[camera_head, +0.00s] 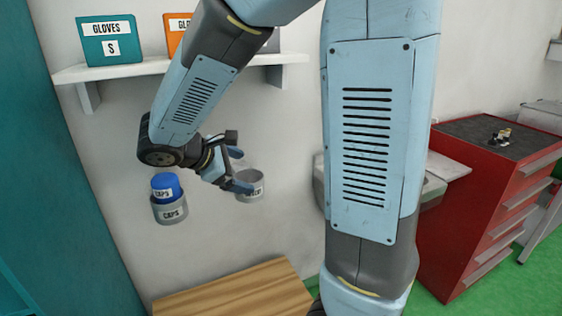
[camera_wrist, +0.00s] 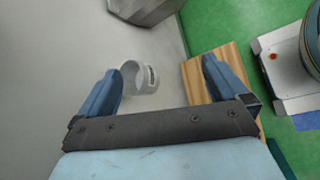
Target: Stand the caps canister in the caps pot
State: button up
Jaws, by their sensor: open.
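The blue caps canister (camera_head: 165,186), labelled CAPS, stands upright in the grey caps pot (camera_head: 170,209), which also bears a CAPS label and is at the wall on the left of the head view. The canister's lower part is hidden inside the pot. My gripper (camera_head: 243,170) is open and empty, to the right of the canister and apart from it. In the wrist view my gripper (camera_wrist: 162,75) shows its two blue fingers spread with nothing between them.
A second grey pot (camera_head: 250,188) is on the wall by my gripper; it also shows in the wrist view (camera_wrist: 149,80). A shelf (camera_head: 120,70) with glove boxes hangs above. A wooden top (camera_head: 235,293) lies below, with a red drawer cabinet (camera_head: 455,215) at right.

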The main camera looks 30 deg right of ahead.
jog(key=s+d+r+m+t+y, duration=0.1)
jog(key=s+d+r+m+y, duration=0.1)
jog(key=s+r+m+y, duration=0.2)
jog(key=s+d+r+m+t+y, duration=0.1)
jog(key=s+r+m+y, duration=0.3)
jog(key=s+m, duration=0.6)
jog(key=shift+s+d+r+t+y, duration=0.15)
jog(key=shift+s+d+t+y, duration=0.3)
jog(key=shift+y, duration=0.45)
jog(key=shift+s+a+r, duration=0.1)
